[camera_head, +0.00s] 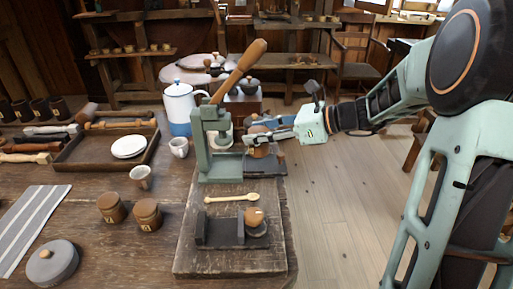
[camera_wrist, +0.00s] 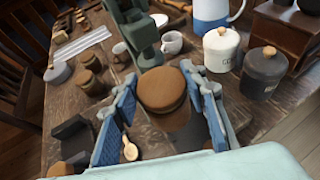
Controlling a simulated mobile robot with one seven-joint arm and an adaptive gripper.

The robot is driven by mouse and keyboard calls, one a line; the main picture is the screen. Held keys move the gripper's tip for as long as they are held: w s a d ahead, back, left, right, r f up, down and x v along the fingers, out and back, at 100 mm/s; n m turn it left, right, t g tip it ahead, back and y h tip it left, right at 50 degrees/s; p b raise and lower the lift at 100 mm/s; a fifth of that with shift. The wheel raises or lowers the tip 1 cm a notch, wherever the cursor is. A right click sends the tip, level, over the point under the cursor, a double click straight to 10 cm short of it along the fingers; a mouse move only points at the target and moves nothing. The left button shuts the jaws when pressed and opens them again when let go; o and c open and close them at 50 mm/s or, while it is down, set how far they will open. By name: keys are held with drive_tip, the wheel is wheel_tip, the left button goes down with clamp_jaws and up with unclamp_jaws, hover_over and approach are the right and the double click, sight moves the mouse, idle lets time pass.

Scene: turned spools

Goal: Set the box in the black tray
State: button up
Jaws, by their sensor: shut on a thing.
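My gripper (camera_wrist: 162,105) is shut on a round brown wooden box (camera_wrist: 162,88), with a blue finger pad on each side of it. In the head view, the box (camera_head: 258,149) hangs at the right of the green lever press, partly hidden by the fingers. A flat dark piece, which looks like the black tray (camera_head: 279,165), lies below the box at the board's right edge. It also shows beneath the box in the wrist view (camera_wrist: 202,134). I cannot tell whether the box touches it.
The green press (camera_head: 205,145) with its wooden lever stands close left of my gripper. A wooden spoon (camera_head: 232,198) and a dark bracket (camera_head: 203,230) lie in front. A white-and-blue pot (camera_head: 179,103) and lidded canisters stand behind. Open floor lies right.

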sight(257, 145)
drive_tip(key=w+f, duration=0.2)
drive_tip(key=shift+a+f+b, duration=0.25)
drive_tip(key=shift+f+b, duration=0.05)
drive_tip(key=shift+w+f+b, duration=0.15)
drive_tip(key=shift+f+b, duration=0.55)
drive_tip(key=shift+f, duration=0.85)
drive_tip(key=shift+f, duration=0.15)
drive_tip(key=o, duration=1.2)
drive_tip(key=shift+c, duration=0.2)
drive_tip(key=shift+d+r, duration=0.3)
drive_tip(key=p+v, duration=0.2)
drive_tip(key=v, duration=0.9)
drive_tip(key=shift+s+p, duration=0.2)
drive_tip(key=shift+p, duration=0.15)
